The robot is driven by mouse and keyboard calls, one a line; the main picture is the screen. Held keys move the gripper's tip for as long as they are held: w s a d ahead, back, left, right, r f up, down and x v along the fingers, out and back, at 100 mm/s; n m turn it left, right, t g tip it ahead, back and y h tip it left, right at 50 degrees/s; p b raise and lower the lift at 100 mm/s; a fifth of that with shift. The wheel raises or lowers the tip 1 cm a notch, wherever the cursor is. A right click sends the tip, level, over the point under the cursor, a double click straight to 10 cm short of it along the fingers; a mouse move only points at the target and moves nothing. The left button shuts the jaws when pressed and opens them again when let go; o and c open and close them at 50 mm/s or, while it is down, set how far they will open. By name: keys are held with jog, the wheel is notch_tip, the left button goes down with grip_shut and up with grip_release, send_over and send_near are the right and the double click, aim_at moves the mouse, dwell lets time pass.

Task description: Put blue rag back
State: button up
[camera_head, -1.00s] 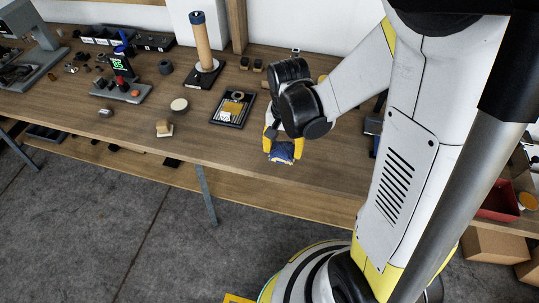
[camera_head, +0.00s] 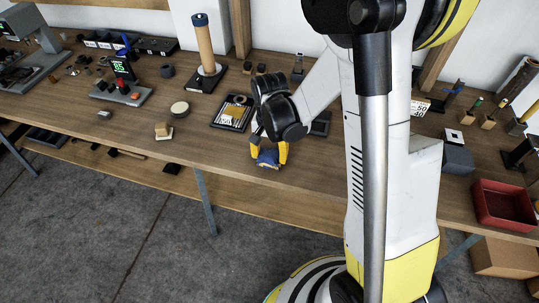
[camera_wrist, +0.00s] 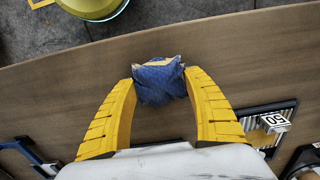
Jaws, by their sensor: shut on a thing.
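The blue rag (camera_head: 267,157) is a small crumpled cloth at the front part of the wooden workbench (camera_head: 130,140). My gripper (camera_head: 268,152) has yellow fingers and is shut on the rag. In the wrist view the rag (camera_wrist: 160,80) sits between the two fingertips (camera_wrist: 160,84), with a tan patch on its top edge. The bench top lies below it. I cannot tell whether the rag touches the bench.
A black tray (camera_head: 232,113) with small parts lies just left of my wrist. A roll on a post (camera_head: 205,45), a round tan disc (camera_head: 180,109) and a small block (camera_head: 163,130) stand farther left. A red bin (camera_head: 503,205) is at the right. The front bench edge left of my gripper is clear.

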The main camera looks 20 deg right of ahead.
aim_at(269, 154)
jog(key=shift+f, duration=0.2)
jog(key=o, duration=1.1)
jog(key=shift+o, duration=0.2)
jog(key=shift+r, duration=0.1)
notch_tip(269, 154, up, 12)
jog(key=p, duration=0.5)
jog(key=s+r+n+t, duration=0.7)
jog(key=s+r, duration=0.5)
jog(key=r, duration=0.2)
jog(key=shift+s, duration=0.3)
